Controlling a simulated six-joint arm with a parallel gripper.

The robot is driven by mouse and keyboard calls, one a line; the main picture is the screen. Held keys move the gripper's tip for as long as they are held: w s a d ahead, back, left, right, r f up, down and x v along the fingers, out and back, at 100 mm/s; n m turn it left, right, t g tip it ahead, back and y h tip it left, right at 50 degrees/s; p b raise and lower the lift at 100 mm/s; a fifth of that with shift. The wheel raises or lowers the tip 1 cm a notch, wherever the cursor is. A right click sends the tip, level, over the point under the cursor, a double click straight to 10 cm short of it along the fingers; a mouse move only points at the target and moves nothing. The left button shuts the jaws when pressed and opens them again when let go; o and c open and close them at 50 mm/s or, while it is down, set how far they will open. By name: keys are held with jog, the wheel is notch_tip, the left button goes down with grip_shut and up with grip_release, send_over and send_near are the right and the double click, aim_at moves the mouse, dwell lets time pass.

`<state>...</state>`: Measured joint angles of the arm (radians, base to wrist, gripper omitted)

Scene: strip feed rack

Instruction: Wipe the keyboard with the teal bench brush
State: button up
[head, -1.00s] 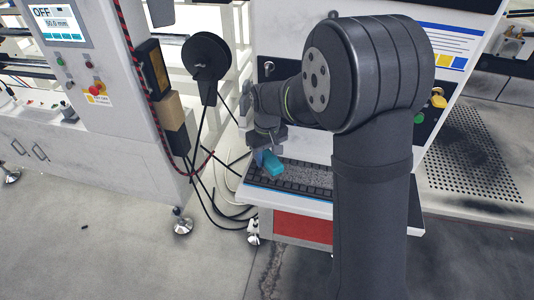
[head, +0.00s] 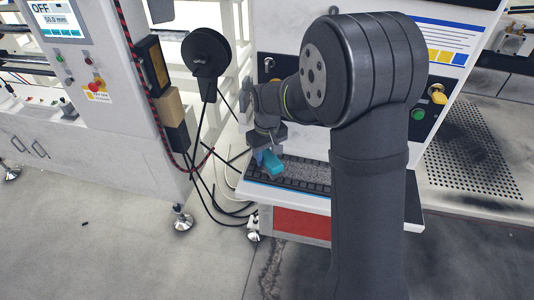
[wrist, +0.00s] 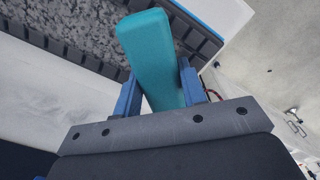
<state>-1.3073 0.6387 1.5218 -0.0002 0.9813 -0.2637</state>
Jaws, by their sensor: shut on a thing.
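The teal bench brush (head: 271,165) is held over the left end of the keyboard in the head view. It also shows large in the wrist view (wrist: 150,52), between two blue fingers. My gripper (head: 262,154) is shut on the brush; its fingers show in the wrist view (wrist: 158,95). The keyboard (head: 308,174) lies on a white shelf, dark with a grey speckled layer over its middle; its edge keys show in the wrist view (wrist: 84,58). The brush's underside is hidden, so I cannot tell whether it touches the keys. My arm covers the keyboard's right part.
The white shelf (head: 300,200) has a blue front strip and a red panel (head: 302,225) below. Black cables (head: 203,175) hang left of it, beside a control cabinet (head: 125,100). A perforated plate (head: 470,165) lies to the right.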

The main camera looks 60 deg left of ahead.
jog(key=shift+f, duration=0.25)
